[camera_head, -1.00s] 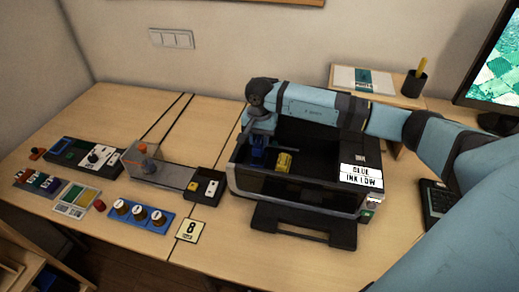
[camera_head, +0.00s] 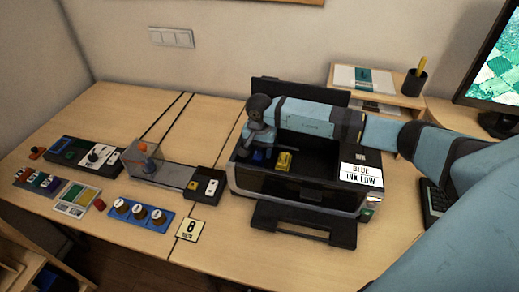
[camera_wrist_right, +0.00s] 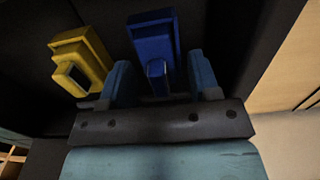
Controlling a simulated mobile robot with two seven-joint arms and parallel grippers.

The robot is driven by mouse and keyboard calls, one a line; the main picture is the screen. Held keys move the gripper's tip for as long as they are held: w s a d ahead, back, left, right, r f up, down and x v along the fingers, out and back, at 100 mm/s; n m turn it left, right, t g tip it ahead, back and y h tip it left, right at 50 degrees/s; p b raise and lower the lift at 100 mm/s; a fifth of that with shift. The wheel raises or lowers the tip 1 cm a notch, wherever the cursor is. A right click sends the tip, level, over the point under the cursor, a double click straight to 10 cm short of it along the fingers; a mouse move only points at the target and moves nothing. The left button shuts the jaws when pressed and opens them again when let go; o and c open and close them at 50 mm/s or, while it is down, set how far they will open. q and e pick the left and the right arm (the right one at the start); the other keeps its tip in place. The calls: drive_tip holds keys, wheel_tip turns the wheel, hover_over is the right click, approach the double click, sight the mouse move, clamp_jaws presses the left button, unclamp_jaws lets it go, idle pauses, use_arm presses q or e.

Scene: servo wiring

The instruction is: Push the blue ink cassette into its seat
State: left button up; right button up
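The blue ink cassette (camera_head: 259,155) is in the left part of the open printer bay (camera_head: 315,160), mostly under my right gripper (camera_head: 257,143). In the right wrist view the blue cassette (camera_wrist_right: 152,36) lies ahead of the right gripper (camera_wrist_right: 162,75). Its narrow near end reaches between the two fingers, with gaps on both sides. That gripper is open. I cannot tell how deep the cassette sits. A yellow cassette (camera_head: 284,161) stands beside it on the right, also in the wrist view (camera_wrist_right: 82,62). My left gripper is not in view.
The printer lid (camera_head: 300,91) stands raised behind the bay. A display (camera_head: 361,175) is on the printer's right front, its text hard to read. The output tray (camera_head: 305,223) juts forward. Left are a switch box (camera_head: 205,186) and a blue knob panel (camera_head: 140,214). A shelf (camera_head: 385,92) stands behind right.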

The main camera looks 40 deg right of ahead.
wheel_tip(320, 180, up, 12)
drive_tip(key=shift+r+b, duration=0.15)
drive_tip(key=shift+b, duration=0.15)
idle(0.3)
idle(0.5)
